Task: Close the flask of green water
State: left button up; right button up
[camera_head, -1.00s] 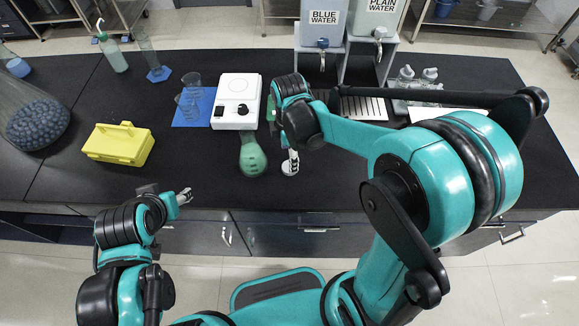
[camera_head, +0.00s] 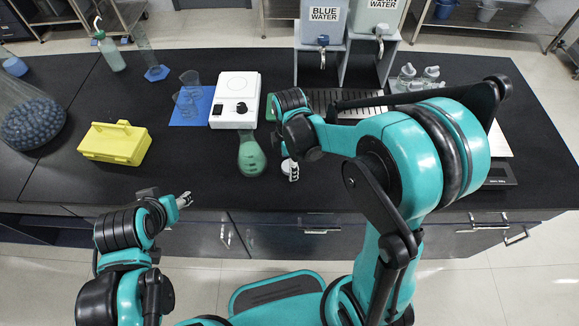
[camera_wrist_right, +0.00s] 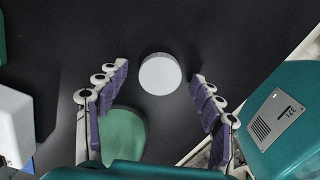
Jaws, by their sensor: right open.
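The flask of green water (camera_head: 251,158) stands on the black bench in front of the white stirrer. A round white cap (camera_wrist_right: 160,74) lies on the dark bench top in the right wrist view. It shows partly in the head view (camera_head: 287,166), against the right fingers. My right gripper (camera_wrist_right: 160,95) is open above the cap, with a finger on each side and nothing held. In the head view my right gripper (camera_head: 292,172) is just right of the flask. A green rounded shape (camera_wrist_right: 122,135) shows beside the left finger. My left gripper (camera_head: 184,200) is at the bench's front edge, its jaws unclear.
The white stirrer (camera_head: 235,100) is behind the flask. A blue mat (camera_head: 188,118) with beakers, a yellow box (camera_head: 115,144) and a squeeze bottle (camera_head: 110,52) are to the left. Water tanks (camera_head: 323,25) stand at the back.

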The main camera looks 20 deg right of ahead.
jog(key=c, duration=0.9)
jog(key=shift+r, duration=0.1)
jog(key=shift+r, duration=0.5)
jog(key=r, duration=0.1)
jog(key=r+p, duration=0.1)
jog(key=d+r+p, duration=0.1)
jog(key=r, duration=0.1)
jog(key=shift+s, duration=0.35)
jog(key=s+d+r+p, duration=0.1)
jog(key=s+d+r, duration=0.1)
jog(key=s+d+r+p, duration=0.1)
jog(key=s+d+r, duration=0.1)
jog(key=d, duration=0.1)
jog(key=s+d+r+p, duration=0.1)
jog(key=s+d+r, duration=0.1)
jog(key=s+d, duration=0.1)
